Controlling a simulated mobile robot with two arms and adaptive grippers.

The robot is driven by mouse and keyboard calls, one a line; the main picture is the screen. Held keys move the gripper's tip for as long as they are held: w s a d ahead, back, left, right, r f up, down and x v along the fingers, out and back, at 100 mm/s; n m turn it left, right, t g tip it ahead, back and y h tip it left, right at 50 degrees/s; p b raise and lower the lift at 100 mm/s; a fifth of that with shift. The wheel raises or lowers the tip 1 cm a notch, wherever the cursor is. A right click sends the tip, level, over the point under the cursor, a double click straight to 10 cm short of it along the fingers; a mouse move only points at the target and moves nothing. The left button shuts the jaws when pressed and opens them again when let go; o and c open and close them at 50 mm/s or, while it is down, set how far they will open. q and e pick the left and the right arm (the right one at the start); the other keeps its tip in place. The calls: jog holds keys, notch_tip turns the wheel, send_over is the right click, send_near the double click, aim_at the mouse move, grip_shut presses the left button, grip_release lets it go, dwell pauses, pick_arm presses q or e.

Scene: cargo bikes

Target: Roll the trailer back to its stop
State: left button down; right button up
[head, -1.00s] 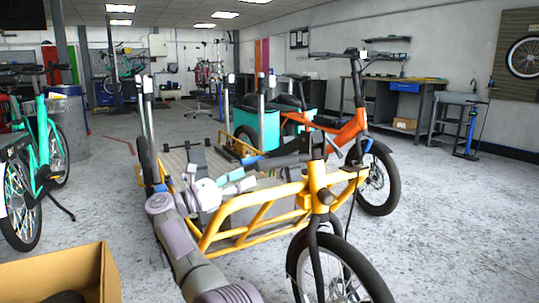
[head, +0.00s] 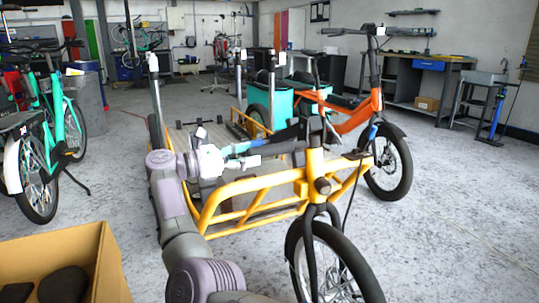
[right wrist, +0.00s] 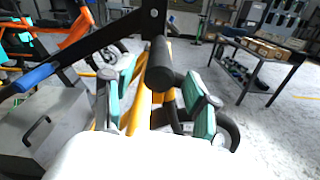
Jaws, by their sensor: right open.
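A yellow-framed cargo bike (head: 250,200) with a flat deck stands in front of me; I cannot tell for sure which part is the trailer. A black bar (head: 280,147) runs across above its front rail. My right gripper (head: 244,155) is at the left end of this bar, with teal finger pads. In the right wrist view the right gripper (right wrist: 160,98) is open, and the rounded end of a black cylinder (right wrist: 160,68) shows between its fingers. Contact with the pads is not clear. No stop can be made out. My left gripper is out of view.
An orange cargo bike (head: 360,125) with teal boxes (head: 257,113) stands close behind. A teal bike (head: 70,125) is at the left. A cardboard box (head: 105,265) is at the bottom left. Workbenches (head: 435,80) line the right wall. The floor at the right is open.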

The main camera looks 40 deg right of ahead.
aim_at(270, 150)
jog(key=b+x, duration=0.1)
jog(key=x, duration=0.5)
jog(key=shift+d+b, duration=0.25)
jog(key=shift+b, duration=0.1)
grip_shut()
